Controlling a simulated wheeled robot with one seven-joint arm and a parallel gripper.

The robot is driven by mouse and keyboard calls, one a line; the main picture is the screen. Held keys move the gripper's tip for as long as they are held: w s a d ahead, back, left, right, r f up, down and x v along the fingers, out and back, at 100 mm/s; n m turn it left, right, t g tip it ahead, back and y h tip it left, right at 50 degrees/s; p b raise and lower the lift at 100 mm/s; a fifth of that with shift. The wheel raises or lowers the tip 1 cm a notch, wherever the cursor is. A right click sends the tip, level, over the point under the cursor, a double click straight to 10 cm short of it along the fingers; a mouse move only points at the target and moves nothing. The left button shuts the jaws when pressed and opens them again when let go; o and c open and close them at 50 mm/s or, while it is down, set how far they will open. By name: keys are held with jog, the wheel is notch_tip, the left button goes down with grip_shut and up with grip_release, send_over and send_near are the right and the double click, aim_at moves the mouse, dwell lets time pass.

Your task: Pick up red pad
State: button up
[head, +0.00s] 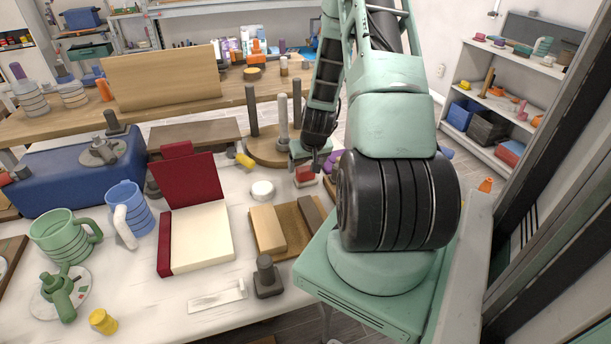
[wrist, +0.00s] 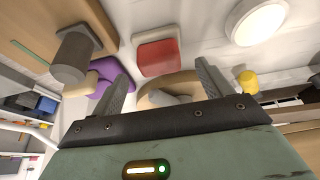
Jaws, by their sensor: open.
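The red pad (head: 305,174) is a small red block on the table, right of the middle in the head view. In the wrist view the red pad (wrist: 158,57) has a pale lower edge and lies ahead of and between my two fingertips. My gripper (head: 304,158) is just above or beside the pad in the head view, partly hidden by my own arm. In the wrist view my gripper (wrist: 160,75) has its fingers spread wide with nothing held between them. I cannot tell the exact height gap to the pad.
A white round disc (head: 262,190) lies left of the pad. A round wooden base with upright pegs (head: 283,125) stands behind it. A wooden tray with blocks (head: 290,238) is in front. A yellow cylinder (wrist: 248,82) and a purple object (wrist: 106,74) flank the gripper.

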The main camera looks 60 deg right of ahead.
aim_at(306, 168)
jog(key=shift+p+x, duration=0.4)
jog(key=shift+x, duration=1.6)
jog(key=c, duration=1.1)
jog(key=shift+r, duration=0.1)
jog(key=shift+r+b, duration=0.65)
jog(key=shift+r, duration=4.3)
jog(key=shift+o, duration=1.4)
jog(key=shift+c, duration=0.8)
